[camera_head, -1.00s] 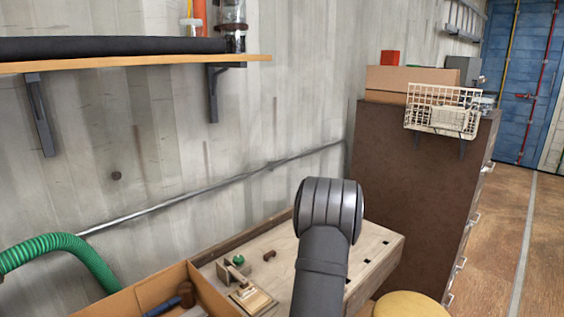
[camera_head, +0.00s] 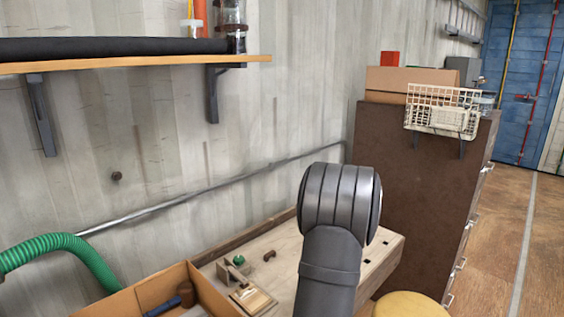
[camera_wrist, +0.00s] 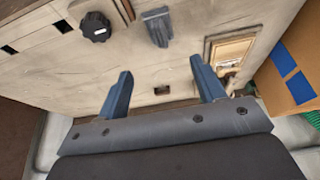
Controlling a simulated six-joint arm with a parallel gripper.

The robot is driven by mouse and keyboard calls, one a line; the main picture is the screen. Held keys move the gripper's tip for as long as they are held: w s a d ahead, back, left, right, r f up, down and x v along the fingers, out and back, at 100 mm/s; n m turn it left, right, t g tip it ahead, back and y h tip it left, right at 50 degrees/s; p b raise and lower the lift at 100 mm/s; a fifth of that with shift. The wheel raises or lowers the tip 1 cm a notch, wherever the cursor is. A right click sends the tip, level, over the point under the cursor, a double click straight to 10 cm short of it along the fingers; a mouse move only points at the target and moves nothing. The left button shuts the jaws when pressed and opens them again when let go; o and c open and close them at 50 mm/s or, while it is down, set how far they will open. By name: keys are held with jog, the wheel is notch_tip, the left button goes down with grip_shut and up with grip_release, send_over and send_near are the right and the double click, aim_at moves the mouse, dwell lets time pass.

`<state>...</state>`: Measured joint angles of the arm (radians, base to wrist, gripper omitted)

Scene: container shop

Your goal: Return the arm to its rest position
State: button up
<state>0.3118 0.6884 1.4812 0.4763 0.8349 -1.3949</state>
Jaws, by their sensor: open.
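My gripper (camera_wrist: 160,88) shows in the wrist view with its two blue-grey fingers spread wide and nothing between them. It is above the pale wooden bench (camera_wrist: 130,65), which fills most of that view. In the head view only my dark grey arm shows, rising in front of the bench (camera_head: 285,240); the gripper itself is not visible there.
A cardboard box (camera_head: 165,288) with tools stands at the bench's left, near a green hose (camera_head: 60,243). A green knob (camera_head: 239,260) and a small wooden frame (camera_head: 252,299) lie on the bench. A brown cabinet (camera_head: 420,165) stands right, with a yellow stool (camera_head: 410,305) in front. A shelf (camera_head: 130,63) hangs upper left.

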jog(key=x, duration=1.2)
jog(key=shift+s+f, duration=0.25)
jog(key=r, duration=0.3)
jog(key=d+r, duration=0.1)
jog(key=r, duration=0.1)
jog(key=shift+s+r, duration=0.2)
jog(key=shift+r, duration=0.05)
jog(key=s+d+r, duration=0.6)
jog(key=d, duration=0.2)
jog(key=w+a+f, duration=0.1)
jog(key=w+a, duration=0.2)
jog(key=a, duration=0.9)
jog(key=w+a+f, duration=0.1)
jog(key=w+a, duration=0.2)
jog(key=a, duration=0.8)
jog(key=shift+a, duration=0.4)
